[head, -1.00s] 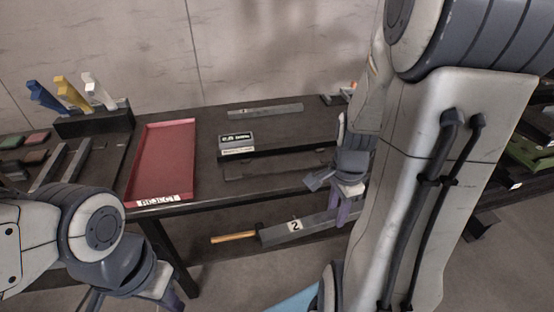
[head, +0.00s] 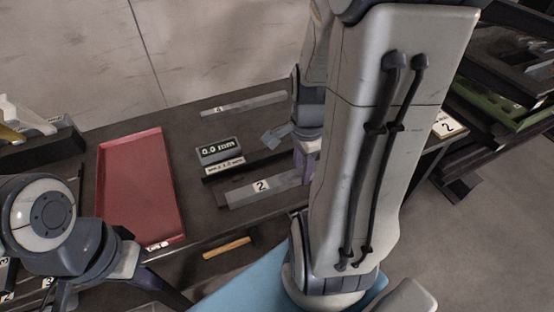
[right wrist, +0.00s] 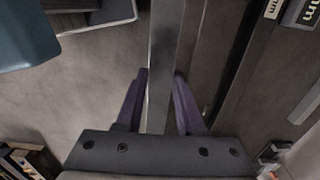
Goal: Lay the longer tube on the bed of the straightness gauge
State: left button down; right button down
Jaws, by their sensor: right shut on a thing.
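In the head view my arm hides the tube's right end. The straightness gauge (head: 220,150) has a small display and a dark bed (head: 248,164) just behind the held tube. The tube runs roughly along this bed, on its front side; its height is unclear. My left gripper (head: 66,296) is cut off at the lower left, and its fingers are unclear.
Another grey bar (head: 243,103) lies at the back of the dark table. A red reject tray (head: 138,190) lies left of the gauge. A wooden handle (head: 228,248) shows by the table's front edge. Green and dark racks (head: 495,100) stand at the right.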

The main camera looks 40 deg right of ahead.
jog(key=w+d+f+p, duration=0.1)
jog(key=w+f+p, duration=0.1)
jog(key=w, duration=0.1)
jog(key=w+d+f+p, duration=0.1)
jog(key=w+f+p, duration=0.1)
jog(key=w, duration=0.2)
jog(key=w+d+f+p, duration=0.2)
jog(key=w, duration=0.1)
jog(key=shift+w+f+p, duration=0.3)
jog(key=shift+w+f, duration=0.05)
jog(key=shift+w, duration=0.05)
jog(key=shift+d+f+p, duration=0.1)
jog(key=shift+f+p, duration=0.35)
jog(key=shift+f, duration=1.65)
jog(key=shift+f, duration=0.2)
jog(key=c, duration=0.5)
grip_release()
jog(key=shift+r, duration=0.1)
